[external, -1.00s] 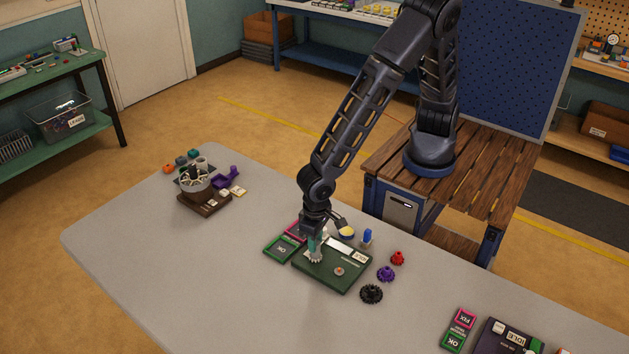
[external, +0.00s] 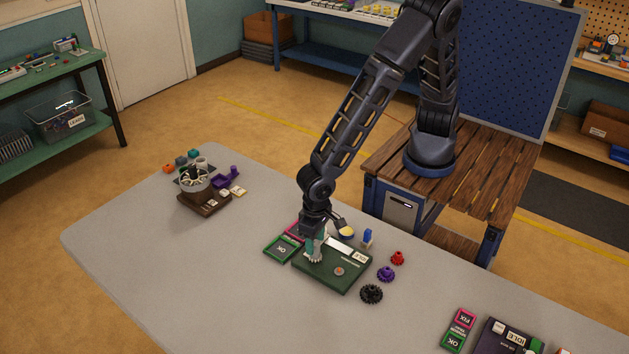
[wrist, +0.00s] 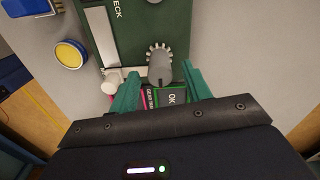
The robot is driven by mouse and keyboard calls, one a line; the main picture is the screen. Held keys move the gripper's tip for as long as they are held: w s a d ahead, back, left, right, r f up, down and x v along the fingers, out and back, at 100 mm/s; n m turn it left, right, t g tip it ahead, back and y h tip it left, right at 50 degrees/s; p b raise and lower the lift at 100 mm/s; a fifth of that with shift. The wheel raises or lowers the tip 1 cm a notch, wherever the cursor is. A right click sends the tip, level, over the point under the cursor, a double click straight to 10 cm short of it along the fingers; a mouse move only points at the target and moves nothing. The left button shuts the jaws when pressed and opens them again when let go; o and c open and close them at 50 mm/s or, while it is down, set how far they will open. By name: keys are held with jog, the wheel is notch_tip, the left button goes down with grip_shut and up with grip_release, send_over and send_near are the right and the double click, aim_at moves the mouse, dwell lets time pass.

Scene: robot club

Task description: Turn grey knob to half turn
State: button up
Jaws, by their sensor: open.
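The grey knob (wrist: 160,62) has a toothed, gear-like rim and a pointed grey body. It sits on a dark green board (external: 332,276) on the grey table, and it also shows in the external view (external: 315,259). My gripper (wrist: 160,88) has two teal fingers spread apart. It points down over the board, and its fingertips lie on either side of the knob's grey body in the wrist view. I cannot tell whether they touch it. In the external view my gripper (external: 316,247) partly hides the knob.
A green OK card (external: 282,249) lies left of the board. A small round red-and-grey part (external: 339,271) is on the board. A yellow-topped tin (wrist: 70,54) is close by. The table's front left is clear.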

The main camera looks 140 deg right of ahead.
aim_at(317, 242)
notch_tip(317, 242, up, 11)
jog(key=shift+f, duration=0.15)
dwell(0.4)
jog(key=shift+s, duration=0.1)
jog(key=s+a+r+n+t+y, duration=0.1)
jog(key=s+a+r+n, duration=0.25)
jog(key=s+r, duration=0.5)
jog(key=s+a+r+n+t, duration=0.15)
jog(key=s+r+n, duration=0.25)
jog(key=s+r, duration=0.45)
jog(key=s+a+r+n, duration=0.1)
jog(key=s+r+n, duration=0.1)
jog(key=s, duration=0.4)
jog(key=s+a+r+n+t, duration=0.1)
jog(key=s+r+n, duration=0.1)
jog(key=s, duration=0.5)
jog(key=s+a+r+n+t+h, duration=0.1)
jog(key=s+r+n, duration=0.1)
jog(key=s+n, duration=0.2)
jog(key=shift+s+a+n, duration=0.25)
jog(key=shift+s+n, duration=0.1)
jog(key=shift+s, duration=0.85)
